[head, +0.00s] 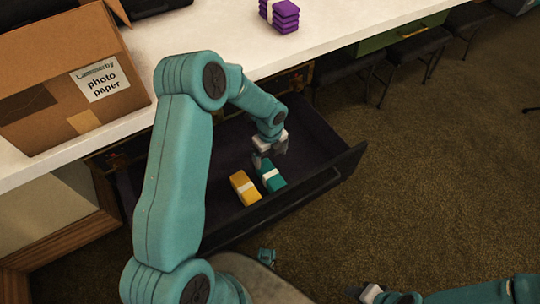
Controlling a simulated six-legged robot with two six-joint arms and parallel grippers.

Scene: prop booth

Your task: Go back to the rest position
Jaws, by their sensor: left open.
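My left gripper (262,160) reaches down into an open dark drawer (312,178). Its jaws are open, at the far end of a teal bundle with a white band (271,177). I cannot tell whether they touch it. A yellow bundle with a white band (244,187) lies just left of the teal one on the drawer floor. My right gripper (362,292) shows at the bottom edge, low and away from the drawer; its fingers are too dark and small to read.
A white counter (335,38) runs above the drawer. It bears a cardboard box labelled photo paper (70,75) and a stack of purple bundles (280,14). Dark stools (415,45) stand at the upper right.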

